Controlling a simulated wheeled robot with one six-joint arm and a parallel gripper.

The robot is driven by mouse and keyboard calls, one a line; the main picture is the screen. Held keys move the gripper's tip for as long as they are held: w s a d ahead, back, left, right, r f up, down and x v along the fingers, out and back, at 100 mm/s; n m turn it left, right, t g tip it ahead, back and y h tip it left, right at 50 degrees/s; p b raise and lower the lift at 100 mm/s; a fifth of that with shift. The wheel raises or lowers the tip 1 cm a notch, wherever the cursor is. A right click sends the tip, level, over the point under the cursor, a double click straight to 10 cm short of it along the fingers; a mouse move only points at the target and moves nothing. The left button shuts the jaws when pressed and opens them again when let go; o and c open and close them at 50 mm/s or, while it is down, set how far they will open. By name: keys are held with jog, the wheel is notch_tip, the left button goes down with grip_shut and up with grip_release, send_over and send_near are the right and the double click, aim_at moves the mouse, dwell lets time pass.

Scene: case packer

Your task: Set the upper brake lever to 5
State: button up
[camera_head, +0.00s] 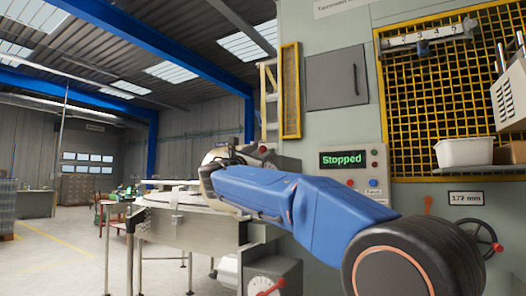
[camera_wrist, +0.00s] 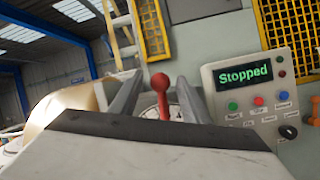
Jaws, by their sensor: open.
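The upper brake lever, a red lever with a round knob (camera_wrist: 160,82), stands upright in the wrist view. Part of a pale round dial shows behind its stem. My gripper (camera_wrist: 160,76) is open, with one grey finger on each side of the knob and a gap to each. The lower stem and most of the dial's numbers are hidden by my gripper's body, so I cannot read the setting. In the head view the end of my arm is by the round table, and a small red spot, perhaps the knob (camera_head: 263,149), shows just beyond it.
A control panel (camera_wrist: 250,93) reading "Stopped" is close on the right, with buttons and a black knob. Below my arm in the head view is a grey box (camera_head: 285,272) with another red lever (camera_head: 270,287). A handwheel (camera_head: 488,238) and white bin (camera_head: 464,152) are right.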

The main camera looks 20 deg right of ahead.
jog(key=v, duration=1.5)
jog(key=shift+s+a+f, duration=0.2)
jog(key=shift+f, duration=0.05)
jog(key=shift+c, duration=0.4)
